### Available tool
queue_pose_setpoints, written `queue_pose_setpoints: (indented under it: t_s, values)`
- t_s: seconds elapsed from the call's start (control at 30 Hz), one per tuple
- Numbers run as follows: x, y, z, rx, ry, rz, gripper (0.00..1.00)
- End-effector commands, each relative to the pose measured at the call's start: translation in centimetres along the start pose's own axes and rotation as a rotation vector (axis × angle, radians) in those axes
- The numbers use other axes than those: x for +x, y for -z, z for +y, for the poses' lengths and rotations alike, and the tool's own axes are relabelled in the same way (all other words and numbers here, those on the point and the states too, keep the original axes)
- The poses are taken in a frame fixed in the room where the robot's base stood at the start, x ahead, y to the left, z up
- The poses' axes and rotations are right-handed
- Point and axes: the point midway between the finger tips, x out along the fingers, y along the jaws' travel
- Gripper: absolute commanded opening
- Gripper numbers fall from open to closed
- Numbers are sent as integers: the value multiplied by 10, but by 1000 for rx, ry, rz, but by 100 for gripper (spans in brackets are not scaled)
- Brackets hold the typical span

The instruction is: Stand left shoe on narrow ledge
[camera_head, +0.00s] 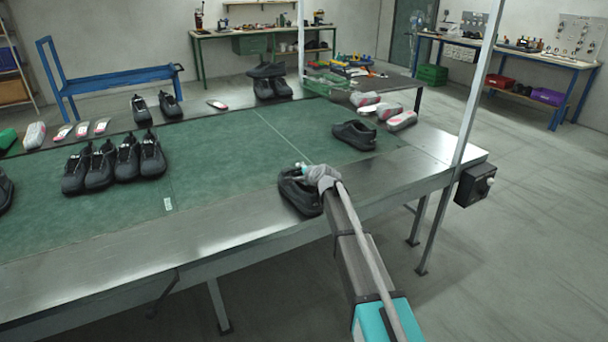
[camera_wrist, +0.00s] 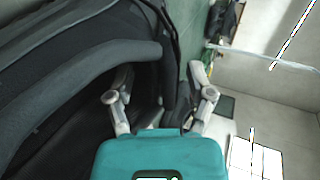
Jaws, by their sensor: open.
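A black shoe (camera_head: 302,197) rests on the bare metal strip (camera_head: 240,220) along the front edge of the line, partly behind my gripper in the head view. My gripper (camera_head: 301,172) is at its upper part. In the wrist view the shoe (camera_wrist: 75,63) fills the left side, with its dark opening facing the camera. My gripper (camera_wrist: 162,96) is open there. One finger is over the shoe's opening and the other is outside, with the collar wall between them. Whether either finger touches the shoe I cannot tell.
A green mat (camera_head: 230,150) covers the line's middle. A row of black shoes (camera_head: 115,165) stands at left, and another black shoe (camera_head: 354,135) lies at right. Pale grey-pink shoe forms (camera_head: 400,121) lie behind it. A metal post (camera_head: 475,85) rises near the right end. The strip's right part is clear.

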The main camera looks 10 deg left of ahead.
Motion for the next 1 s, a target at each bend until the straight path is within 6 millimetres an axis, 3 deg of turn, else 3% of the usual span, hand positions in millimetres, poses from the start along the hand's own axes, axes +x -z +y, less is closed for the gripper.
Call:
queue_pose_setpoints:
  t_s: [0.33,0.47,1.0]
  values:
    - [-1,0,-2,0,0,0,69]
    - [-11,0,-2,0,0,0,69]
    - [-92,-1,-3,1,0,1,69]
